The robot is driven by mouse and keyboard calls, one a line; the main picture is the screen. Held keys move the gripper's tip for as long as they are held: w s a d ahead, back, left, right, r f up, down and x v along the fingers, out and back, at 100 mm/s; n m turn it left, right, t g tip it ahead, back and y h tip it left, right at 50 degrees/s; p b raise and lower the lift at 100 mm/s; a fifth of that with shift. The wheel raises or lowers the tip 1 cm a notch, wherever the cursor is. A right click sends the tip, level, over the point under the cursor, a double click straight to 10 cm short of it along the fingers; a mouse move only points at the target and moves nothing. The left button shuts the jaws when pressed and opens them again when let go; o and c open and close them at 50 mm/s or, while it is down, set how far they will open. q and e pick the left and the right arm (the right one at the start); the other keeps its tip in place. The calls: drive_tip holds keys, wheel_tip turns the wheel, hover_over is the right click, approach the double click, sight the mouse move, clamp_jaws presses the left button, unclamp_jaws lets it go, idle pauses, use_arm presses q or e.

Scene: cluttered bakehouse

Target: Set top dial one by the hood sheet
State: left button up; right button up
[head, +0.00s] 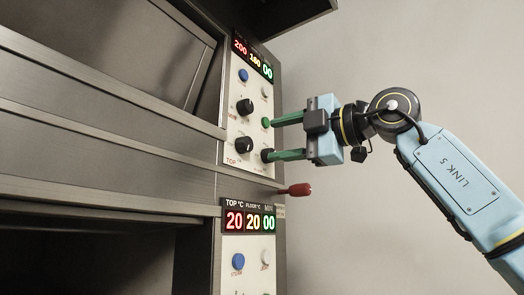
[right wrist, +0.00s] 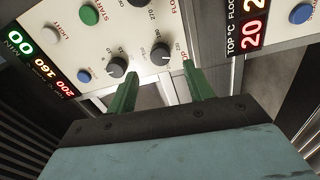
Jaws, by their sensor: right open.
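The top dial (head: 244,144) is a black knob above the red TOP label on the upper oven panel (head: 233,132); it also shows in the right wrist view (right wrist: 160,54). The display (head: 253,55) above reads 200, 160 and 00. My right gripper (head: 270,139) is open and empty, its green fingers pointing left at the panel. In the right wrist view the fingertips (right wrist: 160,75) lie on either side of the top dial, which is not gripped. I cannot tell contact. I cannot make out a hood sheet. My left gripper is not in view.
Another black dial (head: 244,106), a floor dial (head: 267,155) and a green button (head: 265,122) crowd the panel. A red knob (head: 296,190) sticks out below my gripper. Open space lies right of the oven.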

drive_tip(key=b+v, duration=0.1)
drive_tip(key=v, duration=0.6)
idle(0.4)
